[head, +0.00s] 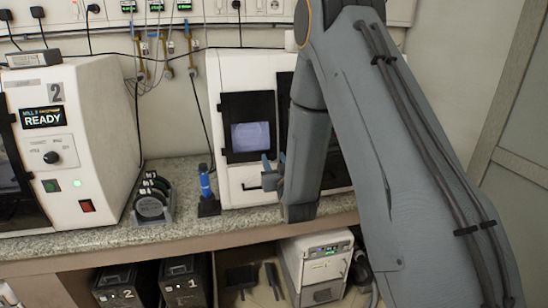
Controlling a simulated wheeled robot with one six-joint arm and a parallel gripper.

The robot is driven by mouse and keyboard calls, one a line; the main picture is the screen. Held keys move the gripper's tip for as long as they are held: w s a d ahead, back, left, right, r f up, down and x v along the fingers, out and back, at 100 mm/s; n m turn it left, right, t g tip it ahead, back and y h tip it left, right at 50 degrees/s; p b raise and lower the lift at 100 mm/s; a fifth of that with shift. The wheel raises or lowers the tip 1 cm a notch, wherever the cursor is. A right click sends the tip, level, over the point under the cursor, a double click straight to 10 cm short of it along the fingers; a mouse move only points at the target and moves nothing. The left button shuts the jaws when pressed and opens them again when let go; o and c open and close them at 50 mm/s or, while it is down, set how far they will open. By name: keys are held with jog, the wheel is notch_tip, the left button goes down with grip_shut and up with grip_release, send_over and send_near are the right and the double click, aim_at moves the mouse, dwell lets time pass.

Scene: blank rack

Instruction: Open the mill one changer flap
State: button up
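A white machine (225,72) stands on the counter in the middle, largely covered by my arm. I see no number on its visible part, so I cannot read whether it is mill one. Its front has a dark-framed panel (236,108) with a pale bluish window. A small dark bar (249,188), perhaps a handle, shows on the white front below the panel. My gripper (271,172) is in front of the lower right of this panel, beside the bar. Its fingers are small and partly overlap, so I cannot tell its opening or whether it touches the machine.
Mill 2 (92,155), reading READY, stands at the left. A dark rack of discs (152,200) and a blue-handled tool in a dark stand (208,205) are on the counter between. Black boxes (184,284) and a white unit (318,262) stand below.

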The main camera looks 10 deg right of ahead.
jog(key=shift+w, duration=0.45)
jog(key=shift+c, duration=0.4)
grip_shut()
jog(key=shift+s+d+h, duration=0.1)
jog(key=shift+s+h, duration=0.05)
jog(key=shift+h, duration=0.15)
